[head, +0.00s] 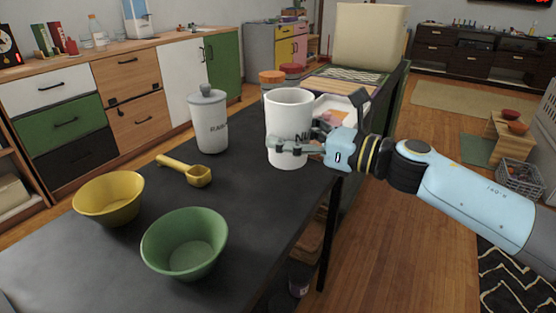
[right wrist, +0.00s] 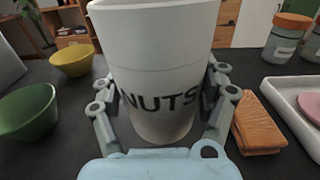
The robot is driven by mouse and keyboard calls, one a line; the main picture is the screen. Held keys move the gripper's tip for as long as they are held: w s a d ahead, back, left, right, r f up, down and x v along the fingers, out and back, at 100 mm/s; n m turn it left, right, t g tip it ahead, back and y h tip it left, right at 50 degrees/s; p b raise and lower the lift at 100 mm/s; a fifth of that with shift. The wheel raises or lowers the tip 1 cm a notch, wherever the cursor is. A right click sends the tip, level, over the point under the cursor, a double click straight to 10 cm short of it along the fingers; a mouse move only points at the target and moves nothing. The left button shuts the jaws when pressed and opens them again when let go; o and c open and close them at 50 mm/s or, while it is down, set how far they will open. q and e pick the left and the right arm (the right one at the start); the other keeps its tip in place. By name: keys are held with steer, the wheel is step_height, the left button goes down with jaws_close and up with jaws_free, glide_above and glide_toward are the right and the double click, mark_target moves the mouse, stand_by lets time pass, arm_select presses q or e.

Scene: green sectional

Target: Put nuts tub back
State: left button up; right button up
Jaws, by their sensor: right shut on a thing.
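The white nuts tub (head: 289,112) stands upright at the right edge of the dark table, lidless from what I see. The word NUTS shows on its side in the right wrist view (right wrist: 157,60). My right gripper (head: 290,146) reaches in from the right and is shut on the tub, with fingers on both sides of it (right wrist: 160,110). I cannot tell whether the tub's base touches the table. My left gripper is not in view.
A yellow scoop (head: 185,172), a yellow bowl (head: 109,198) and a green bowl (head: 185,244) are on the dark table (head: 130,275). Jars with orange lids (head: 271,80) stand behind the nuts tub. A brown block (right wrist: 257,124) and a white tray (right wrist: 296,115) lie right of the gripper.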

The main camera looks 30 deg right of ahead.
mark_target(278, 161)
steer(key=shift+w+a+f, duration=0.1)
steer(key=shift+a+f, duration=0.2)
steer(key=shift+a, duration=0.25)
steer(key=shift+w+a+f, duration=0.1)
steer(key=shift+a+f, duration=0.2)
steer(key=shift+a, duration=0.2)
step_height(278, 161, down, 4)
steer(key=shift+f+b, duration=0.15)
steer(key=shift+b, duration=0.75)
steer(key=shift+f, duration=0.2)
steer(key=o, duration=1.5)
steer(key=shift+r, duration=0.1)
steer(key=shift+r, duration=0.1)
